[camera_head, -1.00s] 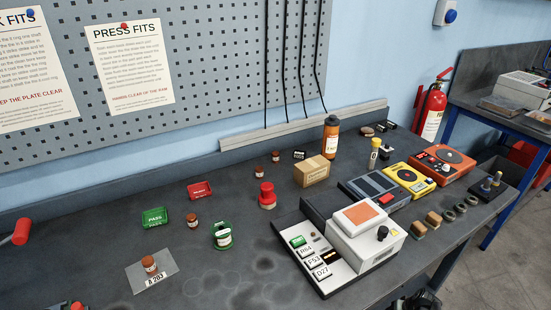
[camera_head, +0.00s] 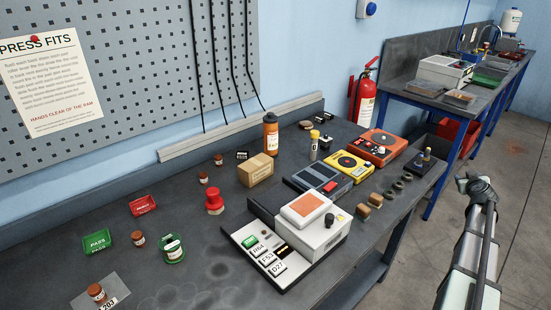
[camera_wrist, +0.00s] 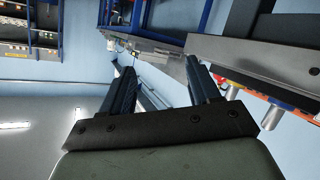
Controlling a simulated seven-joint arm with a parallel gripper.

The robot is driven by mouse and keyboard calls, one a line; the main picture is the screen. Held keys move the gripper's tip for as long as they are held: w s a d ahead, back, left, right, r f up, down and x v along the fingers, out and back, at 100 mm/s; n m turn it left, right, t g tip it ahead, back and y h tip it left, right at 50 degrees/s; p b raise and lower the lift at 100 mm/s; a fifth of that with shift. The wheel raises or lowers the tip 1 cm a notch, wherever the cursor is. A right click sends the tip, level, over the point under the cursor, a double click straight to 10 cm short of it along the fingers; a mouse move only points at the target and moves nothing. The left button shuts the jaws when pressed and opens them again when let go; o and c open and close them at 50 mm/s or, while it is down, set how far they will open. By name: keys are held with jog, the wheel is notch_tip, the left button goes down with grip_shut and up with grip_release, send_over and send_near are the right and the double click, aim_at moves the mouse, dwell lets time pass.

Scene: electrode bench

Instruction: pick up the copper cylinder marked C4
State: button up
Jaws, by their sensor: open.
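Several small copper cylinders with pale label bands stand on the dark bench in the head view. One (camera_head: 96,293) is on a clear plate at the lower left, and one (camera_head: 137,239) is between the green tray and a green ring-shaped holder. Two more stand further back, a nearer one (camera_head: 203,178) and a farther one (camera_head: 218,160). Their marks are too small to read, so I cannot tell which is C4. My gripper (camera_wrist: 158,72) is open and empty in the wrist view, with no cylinder near its fingers. My arm rises right of the bench, away from the cylinders.
A green PASS tray (camera_head: 97,241), a red tray (camera_head: 143,205), the green holder (camera_head: 172,249) and a red knobbed piece (camera_head: 214,201) stand near the cylinders. A white-and-grey device (camera_head: 310,230) fills the bench's front middle. A cardboard box (camera_head: 255,170) and orange bottle (camera_head: 270,135) stand behind.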

jog(key=w+d+r+n+t+h, duration=0.1)
jog(key=d+r, duration=0.2)
jog(key=r, duration=0.7)
jog(key=w+d+r+t+h, duration=0.15)
jog(key=d+r, duration=0.25)
jog(key=r, duration=0.6)
jog(key=w+a+r+n+y, duration=0.1)
jog(key=w+a+n+y, duration=0.35)
jog(key=a, duration=0.85)
jog(key=w+a+n+g+y, duration=0.1)
jog(key=w+a, duration=0.7)
jog(key=a, duration=0.5)
jog(key=w+a+r+n+y, duration=0.1)
jog(key=w+a+n+y, duration=0.15)
jog(key=w+a, duration=0.7)
jog(key=s+a+n+g+y, duration=0.25)
jog(key=a+n, duration=0.25)
jog(key=a, duration=2.2)
jog(key=n+g+h, duration=0.3)
jog(key=n+g, duration=0.9)
jog(key=n, duration=0.2)
send_over(218, 156)
notch_tip(218, 156, down, 7)
notch_tip(218, 156, down, 14)
jog(key=shift+s+f, duration=0.1)
jog(key=shift+s, duration=0.05)
grip_shut()
